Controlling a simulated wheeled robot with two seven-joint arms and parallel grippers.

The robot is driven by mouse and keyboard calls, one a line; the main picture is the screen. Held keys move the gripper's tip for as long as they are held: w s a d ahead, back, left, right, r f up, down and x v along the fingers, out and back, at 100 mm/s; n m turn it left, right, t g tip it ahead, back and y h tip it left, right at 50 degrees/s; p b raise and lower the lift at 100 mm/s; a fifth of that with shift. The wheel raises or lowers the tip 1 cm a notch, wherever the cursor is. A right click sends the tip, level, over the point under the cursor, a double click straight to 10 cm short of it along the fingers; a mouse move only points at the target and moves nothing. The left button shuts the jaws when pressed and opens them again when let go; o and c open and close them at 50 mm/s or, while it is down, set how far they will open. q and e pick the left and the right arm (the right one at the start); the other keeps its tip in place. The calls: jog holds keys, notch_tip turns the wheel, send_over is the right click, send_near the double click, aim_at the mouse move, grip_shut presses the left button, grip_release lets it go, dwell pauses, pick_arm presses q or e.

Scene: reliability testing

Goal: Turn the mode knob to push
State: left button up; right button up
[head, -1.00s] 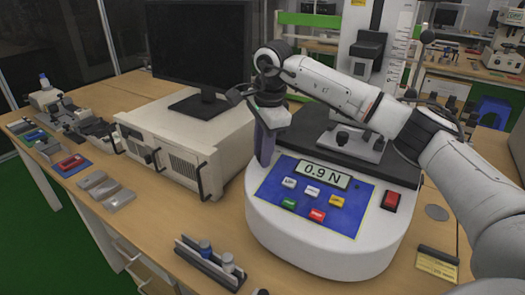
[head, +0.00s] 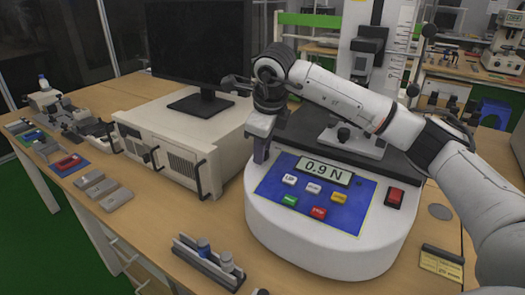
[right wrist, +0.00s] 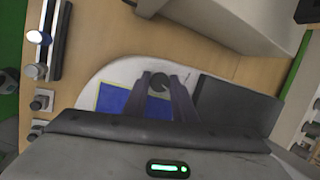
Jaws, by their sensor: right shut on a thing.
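The white force tester (head: 320,255) stands on the wooden bench with a blue panel (head: 345,212), a display reading 0.9 N (head: 323,170) and several coloured buttons. My right gripper (head: 261,152) points down at the panel's far left corner. In the right wrist view, a dark round knob (right wrist: 159,83) with a pale surround lies between the two fingers of the right gripper (right wrist: 162,85), which are shut on it. In the head view the knob is hidden by the gripper, and I cannot read its setting. My left gripper is not in view.
A red rocker switch (head: 395,197) is at the panel's right. A beige instrument box (head: 180,140) carrying a monitor (head: 200,50) stands close to the left. The test stand column rises behind.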

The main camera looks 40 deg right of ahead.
jog(key=shift+m, duration=0.5)
jog(key=o, duration=1)
jog(key=shift+o, duration=0.2)
jog(key=v, duration=1)
jog(key=shift+a, duration=0.2)
jog(key=shift+s+r, duration=0.1)
